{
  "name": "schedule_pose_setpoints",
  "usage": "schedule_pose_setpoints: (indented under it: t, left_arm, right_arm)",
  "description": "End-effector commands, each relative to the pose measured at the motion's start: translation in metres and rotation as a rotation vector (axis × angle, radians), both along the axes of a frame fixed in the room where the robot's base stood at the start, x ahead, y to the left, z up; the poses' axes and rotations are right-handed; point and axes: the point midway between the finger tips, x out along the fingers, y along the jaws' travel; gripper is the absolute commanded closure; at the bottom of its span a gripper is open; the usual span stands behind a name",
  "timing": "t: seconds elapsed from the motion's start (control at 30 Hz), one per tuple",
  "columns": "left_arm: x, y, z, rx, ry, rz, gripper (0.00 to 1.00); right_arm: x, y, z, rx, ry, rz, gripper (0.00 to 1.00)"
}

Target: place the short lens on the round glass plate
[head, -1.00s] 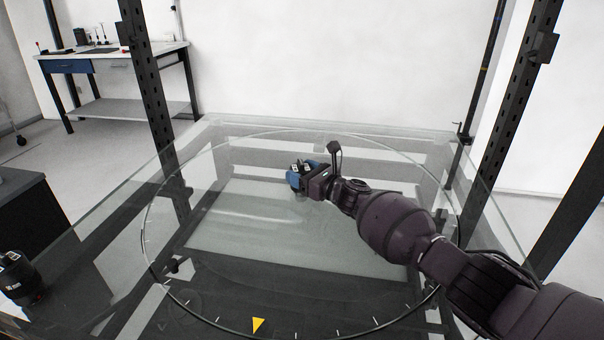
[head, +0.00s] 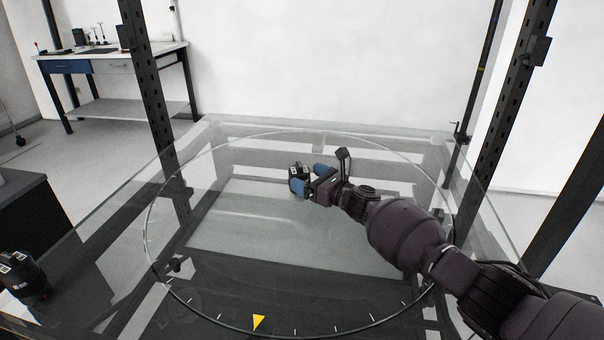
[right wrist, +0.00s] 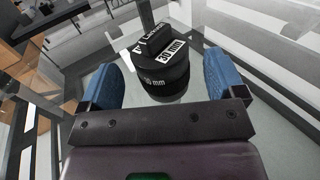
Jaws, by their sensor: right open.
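The short lens (head: 299,169) is a squat black cylinder with white labels, one reading 30 mm. It stands upright on the round glass plate (head: 215,255), in its far part. My right gripper (head: 309,178) is open just to the right of the lens, with its blue fingers spread. In the right wrist view, the lens (right wrist: 163,72) sits ahead of and partly between the open fingers (right wrist: 164,82), with visible gaps on both sides. My left gripper is not in view.
Another black lens (head: 22,280) stands at the lower left, outside the plate's ring. A yellow triangle marker (head: 258,321) lies at the plate's near edge. Dark upright posts (head: 150,95) frame the glass table. The plate's middle and near parts are clear.

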Motion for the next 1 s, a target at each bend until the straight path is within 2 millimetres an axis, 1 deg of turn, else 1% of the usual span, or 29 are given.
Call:
schedule_pose_setpoints:
  t: [0.03,0.2,0.33,0.5,0.7,1.0]
  left_arm:
    - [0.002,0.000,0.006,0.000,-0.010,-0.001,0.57]
    - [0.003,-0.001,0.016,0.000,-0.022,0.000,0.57]
    - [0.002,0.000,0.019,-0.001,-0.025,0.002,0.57]
    - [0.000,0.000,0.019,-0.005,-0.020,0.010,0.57]
    - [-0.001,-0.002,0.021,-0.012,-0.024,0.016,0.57]
    - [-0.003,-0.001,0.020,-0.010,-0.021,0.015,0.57]
  right_arm:
    - [-0.005,-0.008,0.007,0.000,-0.006,-0.002,0.11]
    - [-0.023,-0.027,0.006,0.000,-0.006,-0.001,0.11]
    - [-0.036,-0.042,0.005,0.002,-0.004,0.000,0.11]
    - [-0.050,-0.058,0.003,0.000,-0.003,0.001,0.11]
    - [-0.058,-0.066,0.002,0.000,-0.001,0.001,0.11]
    - [-0.059,-0.067,0.000,0.000,0.000,0.001,0.11]
